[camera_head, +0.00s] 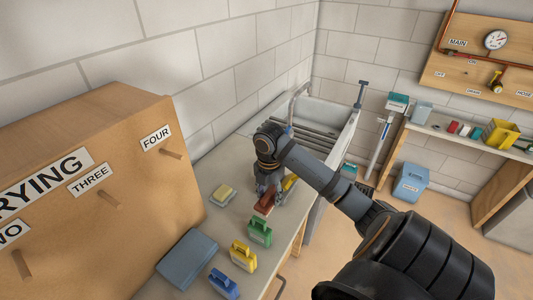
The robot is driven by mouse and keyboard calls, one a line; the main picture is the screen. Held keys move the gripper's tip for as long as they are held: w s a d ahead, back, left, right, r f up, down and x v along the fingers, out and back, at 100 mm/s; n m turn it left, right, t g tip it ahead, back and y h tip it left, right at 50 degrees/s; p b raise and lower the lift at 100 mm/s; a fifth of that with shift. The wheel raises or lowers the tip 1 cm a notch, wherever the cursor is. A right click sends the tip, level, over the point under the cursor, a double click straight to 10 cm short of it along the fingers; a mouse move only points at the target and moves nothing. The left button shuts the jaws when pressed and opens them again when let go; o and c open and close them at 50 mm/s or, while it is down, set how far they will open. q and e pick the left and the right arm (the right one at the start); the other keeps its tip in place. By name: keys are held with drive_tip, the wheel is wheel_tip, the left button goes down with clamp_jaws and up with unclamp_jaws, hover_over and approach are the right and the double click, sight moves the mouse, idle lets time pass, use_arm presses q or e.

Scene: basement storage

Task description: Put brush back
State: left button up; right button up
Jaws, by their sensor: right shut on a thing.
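My right gripper (268,190) points down over the far part of the grey counter (218,207), near the sink. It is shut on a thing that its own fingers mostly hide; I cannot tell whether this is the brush. A red-brown object (263,205) is right at the fingertips. A yellow piece (290,182) shows just right of the fingers. Green (260,232), yellow (243,256) and blue (224,284) handled objects stand in a row along the counter's front edge. No brush is clearly recognisable. My left gripper is not in view.
A sponge-like block (223,194) and a blue-grey case (187,259) lie on the counter. A wooden board (100,170) with pegs and labels stands at left. The ribbed sink (318,135) is behind my gripper. A shelf (465,140) and blue bin (411,183) are at right.

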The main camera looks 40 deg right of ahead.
sight(268, 203)
drive_tip(key=f, duration=0.3)
drive_tip(key=shift+w+f, duration=0.2)
drive_tip(key=shift+f, duration=0.75)
wheel_tip(268, 203, down, 3)
drive_tip(key=shift+r+p, duration=0.2)
drive_tip(key=shift+p, duration=0.2)
drive_tip(key=shift+f, duration=0.35)
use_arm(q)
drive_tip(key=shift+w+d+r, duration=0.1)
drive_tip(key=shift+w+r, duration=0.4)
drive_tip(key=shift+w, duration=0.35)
use_arm(e)
drive_tip(key=shift+f, duration=0.1)
drive_tip(key=o, duration=1.1)
